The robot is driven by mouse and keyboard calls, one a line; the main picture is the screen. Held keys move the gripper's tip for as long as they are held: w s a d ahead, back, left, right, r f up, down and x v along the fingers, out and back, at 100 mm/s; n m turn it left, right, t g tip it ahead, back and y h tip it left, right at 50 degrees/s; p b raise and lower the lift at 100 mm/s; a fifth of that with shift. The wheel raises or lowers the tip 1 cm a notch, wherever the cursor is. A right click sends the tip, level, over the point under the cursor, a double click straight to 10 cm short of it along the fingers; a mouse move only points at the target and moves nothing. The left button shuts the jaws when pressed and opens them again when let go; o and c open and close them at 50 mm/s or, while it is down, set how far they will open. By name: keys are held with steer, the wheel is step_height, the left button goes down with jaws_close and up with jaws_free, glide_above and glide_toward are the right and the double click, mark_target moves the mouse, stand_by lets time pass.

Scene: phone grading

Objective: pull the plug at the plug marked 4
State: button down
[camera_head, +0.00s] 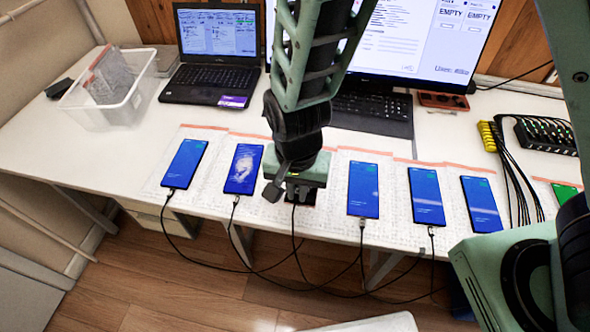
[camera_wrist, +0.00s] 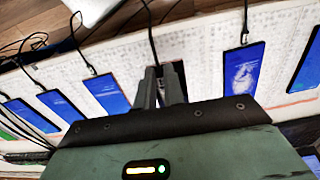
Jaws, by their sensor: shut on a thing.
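My gripper (camera_wrist: 161,80) is shut on the plug of a phone cable, which is mostly hidden between the fingers. The black cable (camera_wrist: 151,32) runs away from the fingertips. In the head view my gripper (camera_head: 300,192) is over the third phone from the left, at the table's front edge, and its cable (camera_head: 295,228) hangs down to the floor. That phone is mostly hidden by my gripper in both views. I cannot read a mark 4 on any plug, nor tell whether the held plug is still seated.
Phones lie on both sides, including one with a white-patterned screen (camera_head: 243,169) on the left and a blue-screen one (camera_head: 363,189) on the right, both with cables attached. A clear bin (camera_head: 111,105), a laptop (camera_head: 212,89) and a monitor (camera_head: 424,40) stand behind. A black hub (camera_head: 545,134) is at right.

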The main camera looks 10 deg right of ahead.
glide_above(295, 222)
steer(key=shift+m, duration=0.4)
step_height(295, 222, down, 5)
steer(key=shift+r, duration=0.1)
steer(key=shift+f+b, duration=1.9)
steer(key=c, duration=1.4)
jaws_free()
steer(key=shift+c, duration=0.2)
steer(key=shift+r, duration=0.1)
steer(key=shift+r+p, duration=2.95)
steer(key=shift+p, duration=0.25)
